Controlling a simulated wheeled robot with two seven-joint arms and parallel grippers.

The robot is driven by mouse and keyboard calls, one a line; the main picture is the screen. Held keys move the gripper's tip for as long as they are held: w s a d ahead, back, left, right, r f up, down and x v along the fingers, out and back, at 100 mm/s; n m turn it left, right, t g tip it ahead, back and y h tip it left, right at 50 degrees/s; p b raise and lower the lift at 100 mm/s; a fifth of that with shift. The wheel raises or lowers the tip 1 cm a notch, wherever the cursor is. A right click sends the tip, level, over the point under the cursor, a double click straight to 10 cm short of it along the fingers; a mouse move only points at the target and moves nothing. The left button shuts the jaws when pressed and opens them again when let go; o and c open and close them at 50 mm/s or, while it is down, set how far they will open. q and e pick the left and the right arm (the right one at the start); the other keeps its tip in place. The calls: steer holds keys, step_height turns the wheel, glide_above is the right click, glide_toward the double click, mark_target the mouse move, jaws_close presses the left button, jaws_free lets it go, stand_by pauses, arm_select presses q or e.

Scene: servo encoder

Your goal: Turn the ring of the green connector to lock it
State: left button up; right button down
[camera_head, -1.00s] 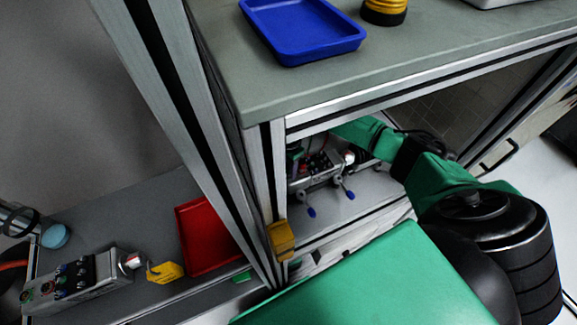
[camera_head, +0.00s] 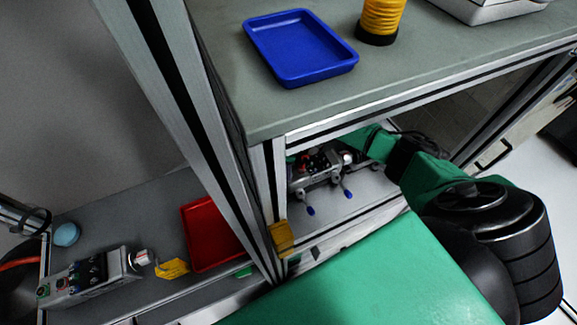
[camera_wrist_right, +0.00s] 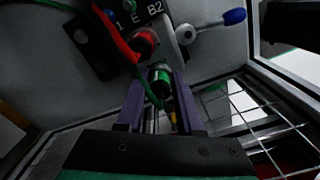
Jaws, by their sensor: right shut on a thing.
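The green connector (camera_wrist_right: 160,78) is in the wrist view, at the end face of a grey device with the letters "E" and "B2" on a black panel. My right gripper (camera_wrist_right: 159,88) has its two dark fingers on either side of the connector, shut on its ring. A thin green cable runs past the left finger. I cannot tell how far the ring is turned. In the head view my right arm reaches into the bay under the tabletop, beside the device (camera_head: 318,170); the fingertips and connector are hidden there. My left gripper is not in view.
A red connector (camera_wrist_right: 145,42) with a red cable sits close by. A clamp lever with a blue tip (camera_wrist_right: 234,17) stands at its right. The tabletop edge and frame posts hem in the bay. A blue tray (camera_head: 300,47) and red tray (camera_head: 210,232) lie outside.

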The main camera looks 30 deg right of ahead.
steer(key=shift+m, duration=0.3)
steer(key=c, duration=0.8)
jaws_free()
steer(key=shift+r, duration=0.1)
step_height(320, 180, up, 14)
steer(key=b, duration=0.1)
steer(key=shift+r+b, duration=0.25)
steer(key=shift+b, duration=0.1)
